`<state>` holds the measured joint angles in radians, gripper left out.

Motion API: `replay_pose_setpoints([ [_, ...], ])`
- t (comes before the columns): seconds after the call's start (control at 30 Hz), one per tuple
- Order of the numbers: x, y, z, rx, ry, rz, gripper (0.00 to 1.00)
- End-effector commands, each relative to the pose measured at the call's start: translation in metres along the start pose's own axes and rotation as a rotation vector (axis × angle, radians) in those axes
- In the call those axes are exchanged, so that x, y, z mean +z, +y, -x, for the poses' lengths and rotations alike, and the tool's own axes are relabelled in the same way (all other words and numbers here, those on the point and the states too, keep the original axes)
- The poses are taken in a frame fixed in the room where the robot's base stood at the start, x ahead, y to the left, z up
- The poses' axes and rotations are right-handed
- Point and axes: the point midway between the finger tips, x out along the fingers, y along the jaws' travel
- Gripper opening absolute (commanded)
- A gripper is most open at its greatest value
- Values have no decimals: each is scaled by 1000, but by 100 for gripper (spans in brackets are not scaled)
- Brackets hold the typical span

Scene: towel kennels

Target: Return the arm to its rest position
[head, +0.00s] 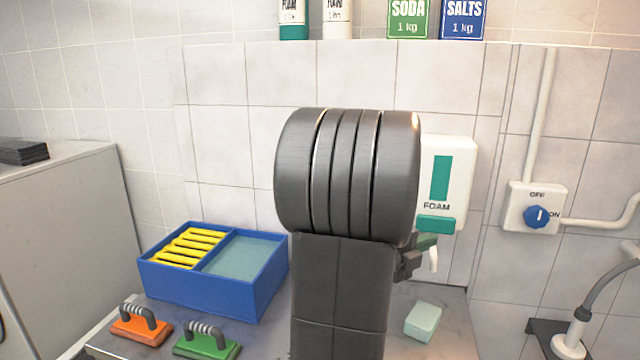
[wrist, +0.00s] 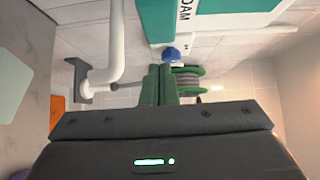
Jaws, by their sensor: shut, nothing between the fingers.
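The dispenser is white with a green panel and hangs on the tiled wall. It also shows at the top of the wrist view (wrist: 215,18). I cannot tell whether the gripper touches it.
A blue tray (head: 205,290) holds yellow pieces and a pale green section. An orange brush (head: 140,325), a green brush (head: 207,341) and a mint block (head: 422,322) lie on the counter. A switch box (head: 534,207) and a hose (head: 597,296) are on the right.

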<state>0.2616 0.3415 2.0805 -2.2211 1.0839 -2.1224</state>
Motion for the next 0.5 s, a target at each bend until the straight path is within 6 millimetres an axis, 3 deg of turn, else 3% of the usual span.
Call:
replay_pose_setpoints([
  [0.2, 3, 0, 26, 1, -6, 1, 0],
  [0.5, 2, -1, 34, 0, -3, 0, 0],
])
